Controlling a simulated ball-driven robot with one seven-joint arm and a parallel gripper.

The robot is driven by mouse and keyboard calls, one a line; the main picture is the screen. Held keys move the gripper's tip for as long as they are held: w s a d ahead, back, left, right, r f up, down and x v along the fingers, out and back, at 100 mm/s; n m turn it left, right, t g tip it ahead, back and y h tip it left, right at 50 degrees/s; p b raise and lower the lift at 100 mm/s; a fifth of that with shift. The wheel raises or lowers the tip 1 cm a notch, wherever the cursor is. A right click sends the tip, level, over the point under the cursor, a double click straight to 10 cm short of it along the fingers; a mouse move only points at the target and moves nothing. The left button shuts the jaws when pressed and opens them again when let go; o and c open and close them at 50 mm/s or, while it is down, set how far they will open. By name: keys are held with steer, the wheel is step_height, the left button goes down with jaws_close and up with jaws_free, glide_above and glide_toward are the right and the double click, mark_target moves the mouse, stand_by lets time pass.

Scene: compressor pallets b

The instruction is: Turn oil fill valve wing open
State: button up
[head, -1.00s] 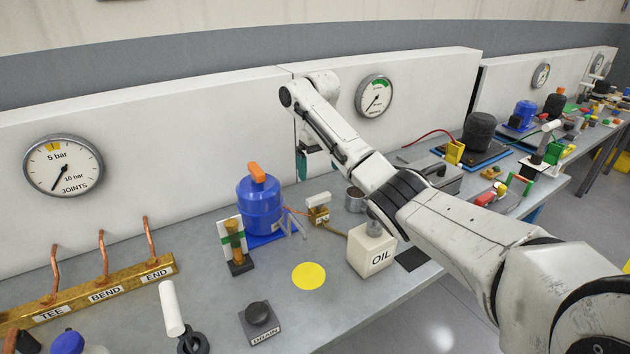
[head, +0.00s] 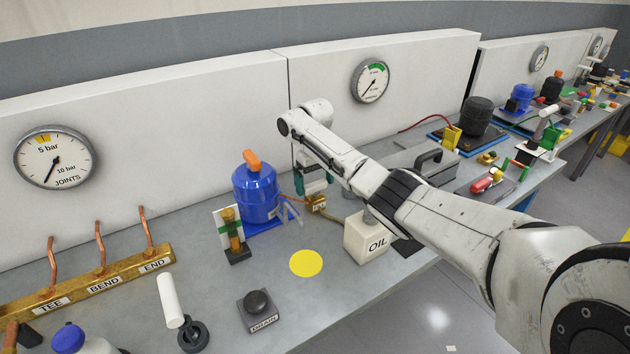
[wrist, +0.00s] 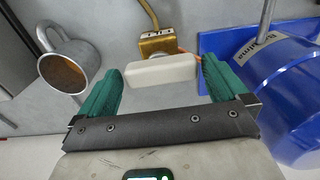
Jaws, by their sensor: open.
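The oil fill valve has a brass body (wrist: 158,42) with a white bar-shaped wing (wrist: 160,71). In the wrist view the wing lies crosswise between the green fingers of my gripper (wrist: 163,68), which is open around it. A small gap shows at the left end; the right end is close to the right finger. In the head view my gripper (head: 313,184) points down just above the brass valve (head: 316,203) and hides most of the wing. The valve sits beside the blue compressor (head: 256,193).
The blue compressor (wrist: 292,85) stands close on the right in the wrist view, with a metal mug of brown liquid (wrist: 65,62) on the left. The oil can (head: 366,240) stands in front of the valve. A yellow disc (head: 306,263) marks clear bench.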

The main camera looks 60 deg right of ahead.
steer(key=c, duration=0.8)
steer(key=shift+c, duration=0.2)
steer(key=shift+n, duration=0.3)
steer(key=n, duration=0.3)
steer(key=shift+n+p, duration=0.3)
steer(key=shift+p, duration=0.05)
steer(key=n, duration=0.9)
steer(key=shift+n, duration=2.3)
